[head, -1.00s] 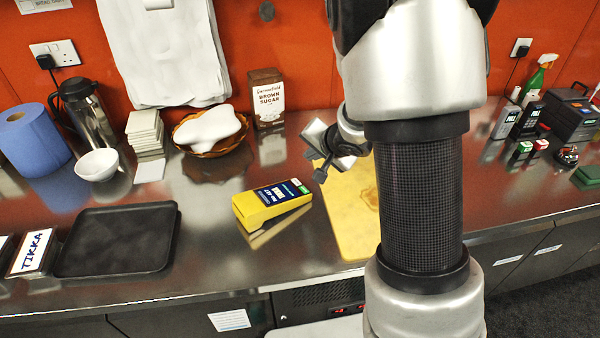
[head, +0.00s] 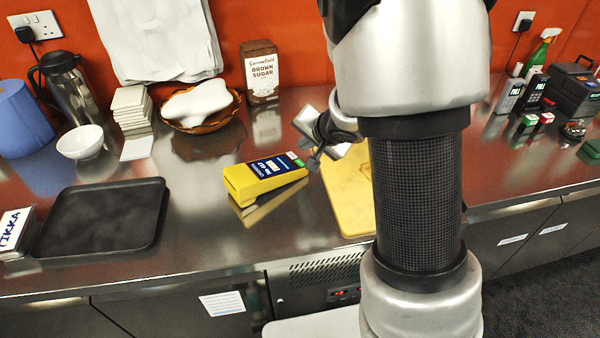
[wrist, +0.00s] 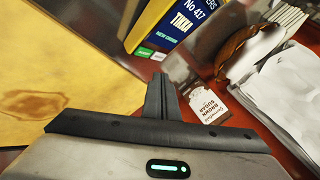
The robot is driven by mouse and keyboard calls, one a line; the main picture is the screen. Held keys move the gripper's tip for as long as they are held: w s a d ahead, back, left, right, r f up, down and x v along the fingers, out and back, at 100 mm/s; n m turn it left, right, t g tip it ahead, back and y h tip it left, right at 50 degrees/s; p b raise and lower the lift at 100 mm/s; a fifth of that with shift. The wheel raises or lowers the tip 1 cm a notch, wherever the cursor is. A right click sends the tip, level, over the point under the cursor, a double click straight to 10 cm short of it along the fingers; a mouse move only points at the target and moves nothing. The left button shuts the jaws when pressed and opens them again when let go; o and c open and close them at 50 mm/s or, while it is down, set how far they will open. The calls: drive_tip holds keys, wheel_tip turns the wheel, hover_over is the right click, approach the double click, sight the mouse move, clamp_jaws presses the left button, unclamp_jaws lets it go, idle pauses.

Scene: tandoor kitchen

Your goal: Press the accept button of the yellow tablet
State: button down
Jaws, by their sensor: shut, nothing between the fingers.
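The yellow tablet (head: 235,185) lies on the steel counter, its dark blue screen facing up. The screen reads No 417, TIKKA and NEW ORDER in the wrist view (wrist: 150,20). At the screen's right end in the head view are a green button (head: 299,163) and a paler one (head: 291,155). The green button (wrist: 144,52) also shows in the wrist view. My gripper (head: 313,163) is shut and empty, its fingertips just beside the button end of the tablet. The shut fingers (wrist: 158,78) point at that end in the wrist view. I cannot tell whether they touch it.
A yellow cutting board (head: 350,205) lies right of the tablet, partly behind my arm. A black tray (head: 100,245) is at left. A bread basket (head: 205,125) and a brown sugar box (head: 261,72) stand behind. The counter in front of the tablet is clear.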

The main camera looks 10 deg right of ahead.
sight(297, 159)
drive_tip(key=shift+s+a+f+b, duration=0.15)
drive_tip(key=shift+f+b, duration=0.35)
drive_tip(key=shift+f, duration=0.9)
drive_tip(key=shift+f, duration=0.1)
idle(0.8)
drive_tip(key=shift+a+f, duration=0.1)
drive_tip(key=shift+f, duration=0.2)
drive_tip(key=shift+f+b, duration=0.3)
drive_tip(key=shift+f, duration=0.1)
idle(0.8)
drive_tip(key=shift+r, duration=0.15)
drive_tip(key=shift+r+p, duration=0.65)
drive_tip(key=shift+p, duration=0.45)
drive_tip(key=shift+r, duration=0.1)
drive_tip(key=r+p, duration=0.1)
drive_tip(key=p, duration=0.1)
drive_tip(key=r+p, duration=0.3)
drive_tip(key=p, duration=0.1)
drive_tip(key=shift+w+d+r, duration=0.2)
drive_tip(key=shift+d+r, duration=0.2)
